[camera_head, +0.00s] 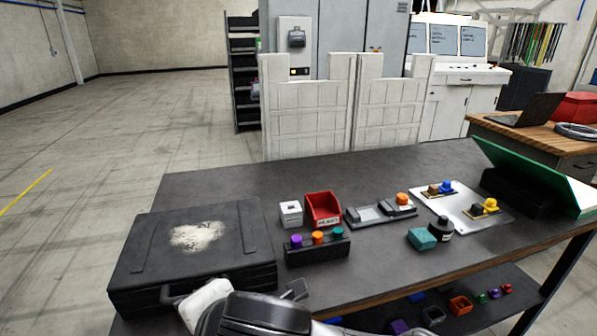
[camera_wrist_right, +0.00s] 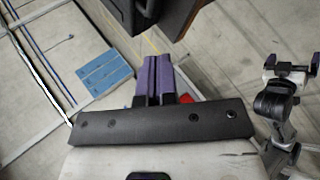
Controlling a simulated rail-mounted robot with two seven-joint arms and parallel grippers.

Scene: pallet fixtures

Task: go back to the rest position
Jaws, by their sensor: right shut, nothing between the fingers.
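My right gripper (camera_wrist_right: 157,60) shows in the right wrist view, its two purple fingers side by side, shut and empty. Nothing from the table is between or against its fingers. Another gripper of mine, the left (camera_wrist_right: 291,69), shows at the right edge of that view, small, with its purple fingertips apart. In the head view a white and black arm link of mine reaches in at the bottom centre, in front of the table; no fingertips can be made out clearly there.
The dark table (camera_head: 350,275) carries a black case (camera_head: 200,265), a white block (camera_head: 291,213), a red bin (camera_head: 323,208), a black holder (camera_head: 318,251) with coloured pegs, a grey fixture (camera_head: 381,214), a teal block (camera_head: 422,238) and a metal plate (camera_head: 455,211). White panels (camera_head: 345,115) stand behind.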

